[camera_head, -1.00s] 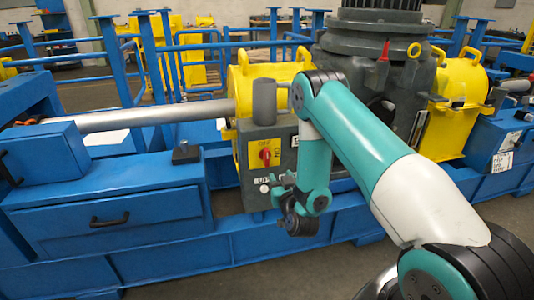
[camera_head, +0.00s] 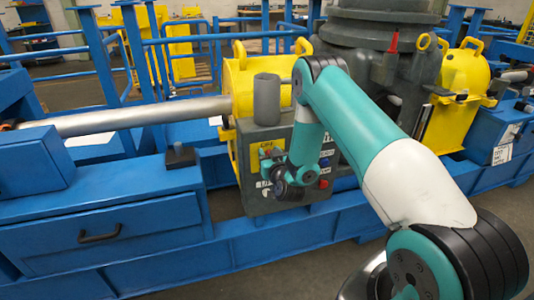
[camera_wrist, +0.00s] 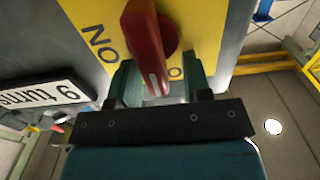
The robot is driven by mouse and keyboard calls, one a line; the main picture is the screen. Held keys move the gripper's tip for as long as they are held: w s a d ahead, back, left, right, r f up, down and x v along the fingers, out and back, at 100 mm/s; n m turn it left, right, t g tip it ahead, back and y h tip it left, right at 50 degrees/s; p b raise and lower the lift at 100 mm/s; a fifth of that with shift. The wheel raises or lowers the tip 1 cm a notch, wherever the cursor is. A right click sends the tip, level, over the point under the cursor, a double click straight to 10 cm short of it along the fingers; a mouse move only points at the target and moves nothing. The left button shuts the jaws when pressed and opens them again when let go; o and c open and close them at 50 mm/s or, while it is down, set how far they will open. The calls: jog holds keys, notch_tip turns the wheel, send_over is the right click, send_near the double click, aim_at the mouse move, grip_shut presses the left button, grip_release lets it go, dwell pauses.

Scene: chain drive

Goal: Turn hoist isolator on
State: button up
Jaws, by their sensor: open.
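The hoist isolator is a red rotary handle (camera_wrist: 148,38) on a yellow plate (camera_wrist: 205,25) in the wrist view. ON is printed on the plate to the handle's left. Another label, with only an O visible, lies at the handle's white-marked end, partly covered by my gripper. My gripper (camera_wrist: 160,68) is open, with one dark green finger on each side of the handle's marked end. I cannot tell whether either finger touches it.
The grey control box (camera_head: 250,182) carries small buttons and a grey cylinder (camera_head: 267,98) on top. In the wrist view a white "turns" label (camera_wrist: 40,98) sits left of my gripper. A blue drawer cabinet (camera_head: 110,225) stands to the left, and a silver shaft (camera_head: 140,117) runs behind.

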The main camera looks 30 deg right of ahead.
jog(key=shift+d, duration=0.1)
grip_shut()
jog(key=shift+f+b, duration=0.1)
jog(key=shift+b, duration=0.25)
jog(key=shift+s+d+f+m+b, duration=0.15)
jog(key=shift+d+f+m+b, duration=0.3)
jog(key=shift+m+b, duration=2.2)
jog(key=shift+s+d+f+m+b, duration=0.2)
jog(key=shift+d+f+m+b, duration=0.25)
jog(key=shift+m+b, duration=2.25)
jog(key=shift+s+d+f+m+b, duration=0.15)
jog(key=shift+d+f+m+b, duration=0.25)
jog(key=shift+m+b, duration=2.25)
jog(key=shift+f+m+p, duration=0.1)
jog(key=shift+m+p, duration=0.8)
jog(key=shift+m, duration=0.2)
